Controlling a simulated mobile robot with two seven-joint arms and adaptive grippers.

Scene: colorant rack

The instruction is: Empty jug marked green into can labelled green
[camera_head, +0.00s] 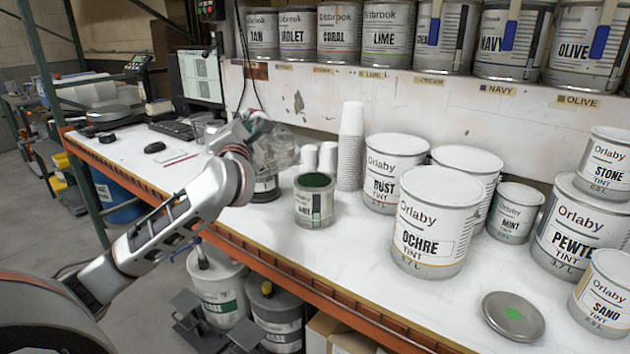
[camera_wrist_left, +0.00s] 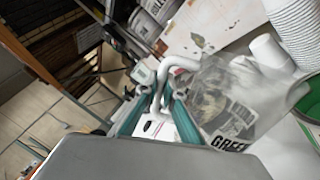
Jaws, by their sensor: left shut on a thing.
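My left gripper (camera_head: 248,130) is shut on the white handle of a clear jug (camera_head: 276,150). In the left wrist view, the gripper (camera_wrist_left: 158,118) has its teal fingers on either side of the handle, and the jug (camera_wrist_left: 215,98) carries a label reading GREEN. The jug is held above the bench, left of and above an open can (camera_head: 314,201) with a dark green top surface. This can's label is small and only partly readable. Its green inside also shows at the right edge of the left wrist view (camera_wrist_left: 306,100). How full the jug is, I cannot tell.
Stacked white cups (camera_head: 350,147) stand behind the open can. A rust can (camera_head: 388,172) and an ochre can (camera_head: 432,222) stand to its right. A lid with a green dot (camera_head: 513,315) lies at the front right. The bench's orange front edge (camera_head: 262,262) runs below.

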